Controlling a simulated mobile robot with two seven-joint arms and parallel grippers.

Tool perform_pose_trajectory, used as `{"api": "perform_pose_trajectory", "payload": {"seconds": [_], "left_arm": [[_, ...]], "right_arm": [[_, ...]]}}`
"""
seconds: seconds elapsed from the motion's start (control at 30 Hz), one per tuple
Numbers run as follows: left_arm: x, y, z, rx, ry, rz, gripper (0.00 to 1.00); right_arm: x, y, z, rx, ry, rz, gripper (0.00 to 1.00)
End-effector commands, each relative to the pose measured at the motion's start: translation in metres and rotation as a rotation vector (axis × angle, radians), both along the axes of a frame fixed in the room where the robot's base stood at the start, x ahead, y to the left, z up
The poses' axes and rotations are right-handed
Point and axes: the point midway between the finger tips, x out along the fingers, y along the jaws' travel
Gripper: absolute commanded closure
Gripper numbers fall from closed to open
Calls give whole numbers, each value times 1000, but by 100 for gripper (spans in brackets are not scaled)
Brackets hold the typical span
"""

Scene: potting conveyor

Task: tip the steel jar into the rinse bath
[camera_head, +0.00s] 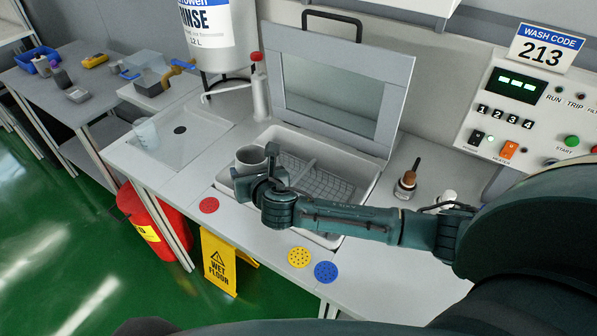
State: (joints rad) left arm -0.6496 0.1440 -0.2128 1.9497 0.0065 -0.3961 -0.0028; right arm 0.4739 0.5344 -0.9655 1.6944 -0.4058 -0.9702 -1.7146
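The steel jar (250,157) is a grey cylinder, roughly upright with its mouth up, at the left end of the rinse bath. The rinse bath (357,196) is a pale basin with a wire rack inside and its framed lid (345,88) raised behind. My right gripper (257,178) comes in from the right across the bath, with its fingers around the jar; it looks shut on it. The gripper hides the jar's lower part, so I cannot tell whether it touches the rim. My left gripper is not in view.
A brown-topped bottle (405,185) stands right of the bath, and a red-topped dispenser (259,88) behind left. A clear beaker (145,133) stands on the left drainboard. Red (209,205), yellow (299,257) and blue (326,271) discs lie along the front. The control panel (520,115) is at right.

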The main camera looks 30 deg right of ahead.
Motion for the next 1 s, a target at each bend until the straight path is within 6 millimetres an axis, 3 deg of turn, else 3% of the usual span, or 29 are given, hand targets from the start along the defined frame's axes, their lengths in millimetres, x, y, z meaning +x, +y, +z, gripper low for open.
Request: {"api": "perform_pose_trajectory", "payload": {"seconds": [1.0], "left_arm": [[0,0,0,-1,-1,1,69]], "right_arm": [[0,-36,-20,605,4,1,71]]}}
